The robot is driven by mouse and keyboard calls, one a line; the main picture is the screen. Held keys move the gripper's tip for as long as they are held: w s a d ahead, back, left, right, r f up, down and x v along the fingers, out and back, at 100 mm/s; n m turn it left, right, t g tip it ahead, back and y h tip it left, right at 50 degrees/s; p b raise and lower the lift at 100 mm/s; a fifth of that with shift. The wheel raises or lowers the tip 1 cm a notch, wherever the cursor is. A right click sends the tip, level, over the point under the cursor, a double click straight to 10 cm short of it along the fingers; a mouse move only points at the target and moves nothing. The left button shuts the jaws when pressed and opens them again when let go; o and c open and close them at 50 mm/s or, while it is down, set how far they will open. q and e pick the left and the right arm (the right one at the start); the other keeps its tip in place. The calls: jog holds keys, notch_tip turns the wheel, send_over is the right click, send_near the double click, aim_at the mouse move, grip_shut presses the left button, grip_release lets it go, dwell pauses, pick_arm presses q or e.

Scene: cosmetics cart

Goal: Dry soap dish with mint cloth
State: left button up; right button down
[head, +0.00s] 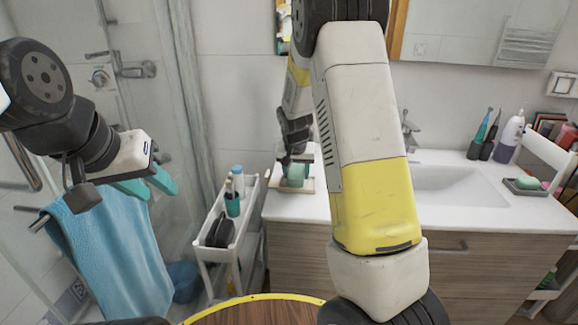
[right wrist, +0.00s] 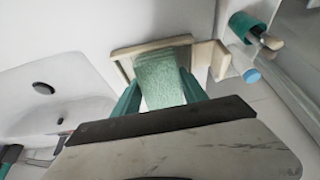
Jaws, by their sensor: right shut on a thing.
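My right gripper (right wrist: 161,94) is shut on a mint cloth (right wrist: 161,76), which looks like a folded, textured block between the teal fingers. The cloth lies over a shallow beige dish with a raised rim (right wrist: 124,52), apparently the soap dish, and hides most of its inside. Whether the cloth presses on it cannot be told. In the head view, the right gripper (head: 297,164), the cloth (head: 296,178) and the dish (head: 307,186) are at the left end of the white counter. My left gripper (head: 148,187) is open and empty, in front of the shower.
A white cart (head: 213,254) with bottles stands left of the counter. A blue towel (head: 110,245) hangs below my left gripper. The sink (head: 450,185) is right of the dish; a grey dish (head: 515,188) with green and pink items lies beyond it.

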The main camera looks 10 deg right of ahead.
jog(key=shift+a, duration=0.45)
jog(key=shift+s+d, duration=0.3)
jog(key=shift+d, duration=0.75)
jog(key=shift+w+a+f, duration=0.1)
jog(key=shift+w+a, duration=0.15)
jog(key=shift+a, duration=0.3)
jog(key=shift+w+a+f, duration=0.1)
jog(key=shift+w+a, duration=0.15)
jog(key=shift+a, duration=0.25)
jog(key=shift+s+d+f, duration=0.15)
jog(key=shift+s+d, duration=0.4)
jog(key=shift+d, duration=0.35)
jog(key=shift+s+d, duration=0.1)
jog(key=shift+d, duration=0.15)
jog(key=r, duration=0.6)
jog(key=shift+w+r, duration=0.25)
jog(key=shift+w, duration=0.1)
jog(key=shift+r, duration=0.2)
jog(key=shift+s, duration=0.1)
